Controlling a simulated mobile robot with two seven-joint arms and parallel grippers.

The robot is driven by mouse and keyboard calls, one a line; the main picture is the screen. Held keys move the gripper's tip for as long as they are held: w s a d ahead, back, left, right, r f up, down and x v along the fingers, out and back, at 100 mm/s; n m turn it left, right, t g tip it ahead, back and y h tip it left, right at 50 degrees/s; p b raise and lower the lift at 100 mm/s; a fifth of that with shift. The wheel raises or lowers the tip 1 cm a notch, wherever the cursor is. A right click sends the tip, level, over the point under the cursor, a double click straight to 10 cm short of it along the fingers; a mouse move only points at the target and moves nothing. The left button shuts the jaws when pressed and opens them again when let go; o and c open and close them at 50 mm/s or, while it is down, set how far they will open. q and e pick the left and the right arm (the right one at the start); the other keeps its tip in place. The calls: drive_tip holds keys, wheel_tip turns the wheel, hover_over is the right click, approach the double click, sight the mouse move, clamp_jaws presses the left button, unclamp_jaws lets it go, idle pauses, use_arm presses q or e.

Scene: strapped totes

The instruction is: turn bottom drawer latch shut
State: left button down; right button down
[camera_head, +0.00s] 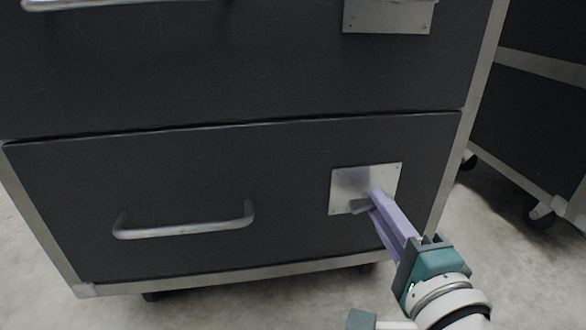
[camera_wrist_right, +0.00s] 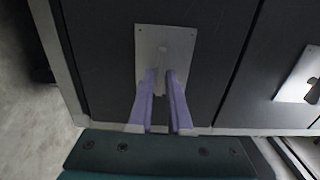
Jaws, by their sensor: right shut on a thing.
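The bottom drawer (camera_head: 180,175) is a dark panel with its front close to flush with the cabinet frame. Its latch is a small grey metal handle (camera_head: 361,206) on a square metal plate (camera_head: 350,180) at the drawer's right side. My right gripper (camera_head: 376,198) reaches in from the lower right, its purple fingers closed on the latch handle and hiding part of it. In the right wrist view, the fingers (camera_wrist_right: 160,76) straddle the handle (camera_wrist_right: 160,62) in front of the plate (camera_wrist_right: 180,38).
A grey bar handle (camera_head: 185,230) sits on the bottom drawer's left part. The drawer above has its own latch plate (camera_head: 390,16). Another dark cabinet on casters (camera_head: 540,110) stands at the right, with a floor gap between.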

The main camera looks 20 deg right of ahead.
drive_tip(key=c, duration=1)
unclamp_jaws()
drive_tip(key=shift+o, duration=0.2)
drive_tip(key=p+v, duration=0.4)
drive_tip(key=v, duration=0.6)
